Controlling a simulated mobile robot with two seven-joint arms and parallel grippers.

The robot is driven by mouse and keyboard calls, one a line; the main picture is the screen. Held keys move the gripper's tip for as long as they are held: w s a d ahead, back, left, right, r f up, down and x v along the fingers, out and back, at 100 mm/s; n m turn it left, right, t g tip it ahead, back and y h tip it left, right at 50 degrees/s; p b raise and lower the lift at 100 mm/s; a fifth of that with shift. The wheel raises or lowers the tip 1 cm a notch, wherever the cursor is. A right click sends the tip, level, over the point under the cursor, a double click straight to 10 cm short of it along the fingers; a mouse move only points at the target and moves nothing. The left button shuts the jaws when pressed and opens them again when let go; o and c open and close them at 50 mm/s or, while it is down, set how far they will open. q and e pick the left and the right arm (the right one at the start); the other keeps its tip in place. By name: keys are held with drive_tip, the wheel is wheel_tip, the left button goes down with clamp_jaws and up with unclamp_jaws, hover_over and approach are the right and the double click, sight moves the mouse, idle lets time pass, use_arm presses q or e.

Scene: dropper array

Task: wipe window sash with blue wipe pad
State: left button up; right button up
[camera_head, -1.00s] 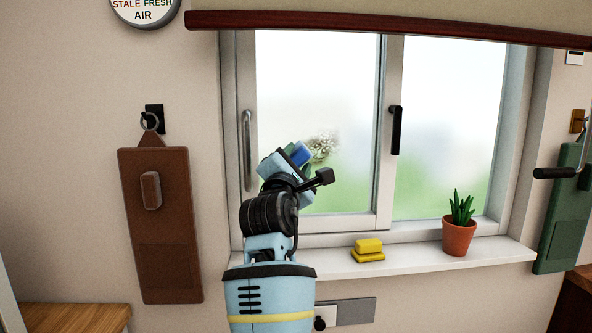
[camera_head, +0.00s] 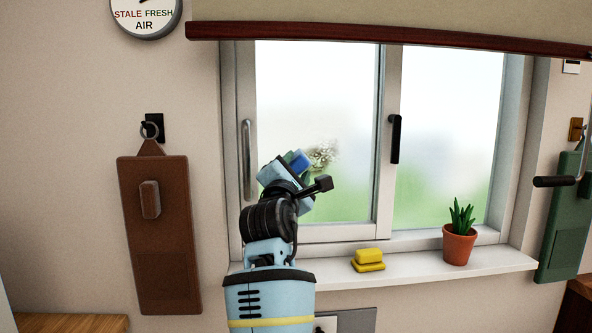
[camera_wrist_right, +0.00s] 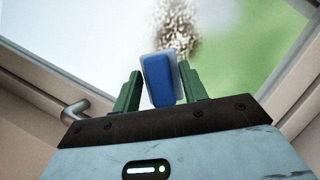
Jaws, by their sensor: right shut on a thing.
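The window sash (camera_head: 312,130) is the left pane in a pale frame, with a dark speckled smudge (camera_head: 323,154) on its glass. The smudge also shows in the wrist view (camera_wrist_right: 178,25). My right gripper (camera_head: 297,163) is in front of the lower left of this pane. It is shut on the blue wipe pad (camera_head: 301,160). In the wrist view the pad (camera_wrist_right: 160,82) sits between the green fingers, its pale face towards the glass. The pad appears just left of the smudge's lower part in the head view. Whether it touches the glass I cannot tell. My left gripper is not in view.
A yellow block-like thing (camera_head: 368,260) and a potted plant (camera_head: 459,243) stand on the sill (camera_head: 420,267). A grey handle (camera_head: 247,160) is on the sash's left side, a black one (camera_head: 395,138) on the middle frame. A blind's red bar (camera_head: 390,35) crosses above.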

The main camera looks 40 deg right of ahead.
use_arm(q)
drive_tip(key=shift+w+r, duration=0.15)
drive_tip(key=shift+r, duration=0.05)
use_arm(e)
drive_tip(key=shift+w+d, duration=0.4)
drive_tip(key=shift+w, duration=0.25)
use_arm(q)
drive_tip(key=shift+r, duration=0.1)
